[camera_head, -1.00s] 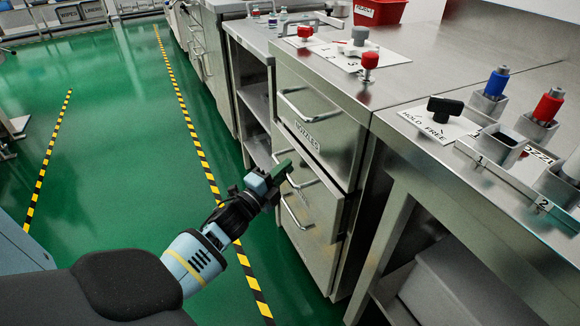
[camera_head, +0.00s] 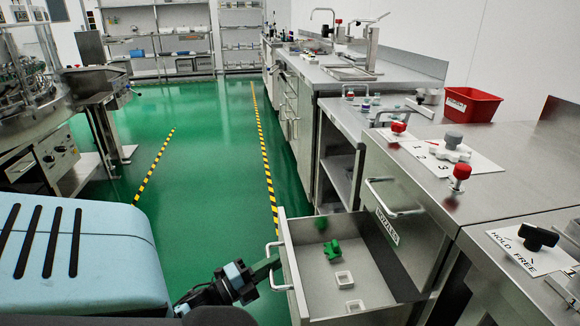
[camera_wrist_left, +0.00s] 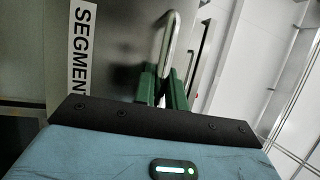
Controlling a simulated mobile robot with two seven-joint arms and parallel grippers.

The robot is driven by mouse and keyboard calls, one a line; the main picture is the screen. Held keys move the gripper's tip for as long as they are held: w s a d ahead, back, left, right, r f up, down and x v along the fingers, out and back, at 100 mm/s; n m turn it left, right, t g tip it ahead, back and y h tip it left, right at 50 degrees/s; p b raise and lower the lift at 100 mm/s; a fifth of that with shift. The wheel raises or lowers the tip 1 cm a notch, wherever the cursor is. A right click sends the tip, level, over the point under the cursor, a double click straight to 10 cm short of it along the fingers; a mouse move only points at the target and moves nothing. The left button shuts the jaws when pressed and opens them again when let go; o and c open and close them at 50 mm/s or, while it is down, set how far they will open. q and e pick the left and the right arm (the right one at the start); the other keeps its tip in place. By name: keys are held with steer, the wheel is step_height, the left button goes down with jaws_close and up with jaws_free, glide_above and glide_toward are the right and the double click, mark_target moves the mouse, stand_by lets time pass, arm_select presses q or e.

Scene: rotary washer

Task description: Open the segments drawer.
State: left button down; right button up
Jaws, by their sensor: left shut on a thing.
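The segments drawer (camera_head: 345,300) is pulled out of the metal cabinet, its inside open to view. Its front carries a label reading "SEGMEN" (camera_wrist_left: 80,45) in the left wrist view, the rest cut off. The silver bar handle (camera_head: 277,285) is on the drawer's front; it also shows in the left wrist view (camera_wrist_left: 167,38). My left gripper (camera_head: 274,264) is shut on this handle, its green fingers (camera_wrist_left: 165,90) at either side of the bar. My right gripper is not in view.
The closed nozzles drawer (camera_head: 390,215) is above, with its own handle. The counter holds red-topped knobs (camera_head: 461,172), a hold/free lever (camera_head: 538,237) and a red bin (camera_head: 471,104). The green floor (camera_head: 205,150) is clear to the left.

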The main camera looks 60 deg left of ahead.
arm_select(q)
steer(key=shift+s+a, duration=0.2)
steer(key=shift+s, duration=0.25)
steer(key=shift+s+a, duration=0.2)
steer(key=shift+s, duration=0.25)
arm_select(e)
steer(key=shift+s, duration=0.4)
arm_select(q)
steer(key=c, duration=1.5)
jaws_free()
steer(key=shift+o, duration=0.2)
steer(key=s+f, duration=0.1)
steer(key=s, duration=0.6)
steer(key=shift+s+f, duration=0.2)
steer(key=shift+s, duration=0.15)
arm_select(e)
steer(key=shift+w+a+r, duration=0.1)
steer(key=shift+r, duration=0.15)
